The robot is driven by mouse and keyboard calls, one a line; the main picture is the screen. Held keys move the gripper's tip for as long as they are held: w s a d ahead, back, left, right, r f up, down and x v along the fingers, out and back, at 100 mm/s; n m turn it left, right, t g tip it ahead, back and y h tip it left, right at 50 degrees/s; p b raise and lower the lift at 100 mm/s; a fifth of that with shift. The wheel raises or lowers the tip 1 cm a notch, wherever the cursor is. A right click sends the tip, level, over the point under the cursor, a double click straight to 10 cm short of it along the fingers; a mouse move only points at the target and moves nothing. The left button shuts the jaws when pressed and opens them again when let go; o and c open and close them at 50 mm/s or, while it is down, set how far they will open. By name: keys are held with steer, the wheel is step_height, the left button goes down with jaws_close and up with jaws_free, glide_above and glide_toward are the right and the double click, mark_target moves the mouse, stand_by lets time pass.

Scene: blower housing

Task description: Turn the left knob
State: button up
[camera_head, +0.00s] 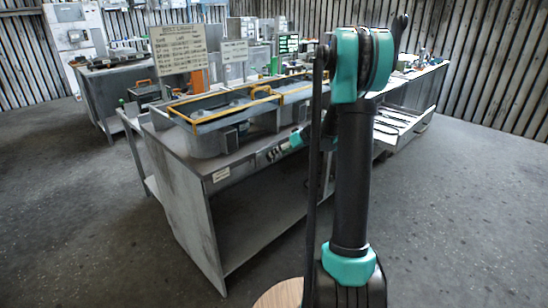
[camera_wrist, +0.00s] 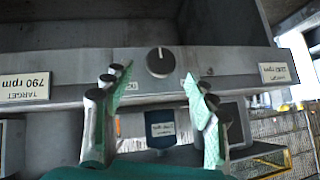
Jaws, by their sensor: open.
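A round dark knob (camera_wrist: 160,62) with a white pointer mark sits on the grey front panel (camera_wrist: 225,62) in the wrist view. The pointer runs up and down in the picture. My gripper (camera_wrist: 154,82) is open, with its green-padded fingers to either side of the knob's position in the picture and nothing between them. I cannot tell how far the fingertips are from the panel. No second knob shows clearly in the wrist view, so I cannot tell which knob this is. In the head view my arm hides part of the bench front.
An upside-down label reading "TARGET 790 rpm" (camera_wrist: 23,87) is at left in the wrist view; another label (camera_wrist: 278,72) is at right. The head view shows the grey bench (camera_head: 185,200), blower housing (camera_head: 205,140) with yellow rails, and open floor at left.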

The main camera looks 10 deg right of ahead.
steer(key=shift+x, duration=2.2)
steer(key=c, duration=1.2)
